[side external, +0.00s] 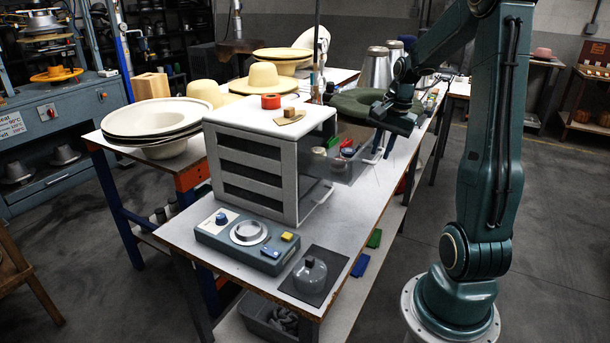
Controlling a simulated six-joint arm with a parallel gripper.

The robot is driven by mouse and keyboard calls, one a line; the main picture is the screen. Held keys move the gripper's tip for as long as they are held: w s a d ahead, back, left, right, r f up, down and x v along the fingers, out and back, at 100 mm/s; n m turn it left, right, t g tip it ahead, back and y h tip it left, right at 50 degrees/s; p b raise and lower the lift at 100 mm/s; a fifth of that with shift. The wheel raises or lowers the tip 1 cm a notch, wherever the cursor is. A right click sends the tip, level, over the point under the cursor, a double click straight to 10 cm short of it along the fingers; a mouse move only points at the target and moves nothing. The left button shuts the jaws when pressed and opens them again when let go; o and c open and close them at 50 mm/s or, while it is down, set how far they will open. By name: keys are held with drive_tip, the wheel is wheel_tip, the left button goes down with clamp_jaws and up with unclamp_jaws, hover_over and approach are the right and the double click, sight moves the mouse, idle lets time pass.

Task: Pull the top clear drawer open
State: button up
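The white drawer cabinet (265,160) stands on the grey workbench, with dark slotted panels on the side facing the camera. A clear drawer (345,165) sticks out of its right side, high up, with small coloured items visible inside. My gripper (384,150) points down at the outer end of this drawer, away from the cabinet. Its fingers overlap the drawer's end in this view. Whether they touch or hold the drawer front or its handle is too small to tell. The lower drawers' fronts are hidden from this side.
A red tape ring (271,101) and a small wooden block (288,112) sit on the cabinet. A control box (247,240) and a grey domed object (309,273) stand in front. A green hat (360,104) lies behind my gripper. Metal cones (376,70) stand farther back.

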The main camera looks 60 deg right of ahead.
idle(0.3)
wheel_tip(320, 180, up, 12)
drive_tip(key=s, duration=0.2)
idle(0.5)
drive_tip(key=shift+s+f, duration=0.1)
drive_tip(key=shift+o, duration=1.4)
drive_tip(key=shift+s+a+r, duration=0.1)
drive_tip(key=shift+a+r, duration=0.3)
drive_tip(key=shift+a, duration=0.2)
drive_tip(key=shift+s+a+r, duration=0.1)
drive_tip(key=shift+a+r, duration=0.3)
drive_tip(key=shift+a, duration=0.15)
drive_tip(key=shift+f, duration=0.1)
drive_tip(key=f, duration=0.4)
drive_tip(key=w+f, duration=0.1)
drive_tip(key=f, duration=0.4)
drive_tip(key=w+f, duration=0.1)
drive_tip(key=f, duration=0.3)
drive_tip(key=shift+w+f, duration=0.15)
drive_tip(key=shift+w, duration=0.1)
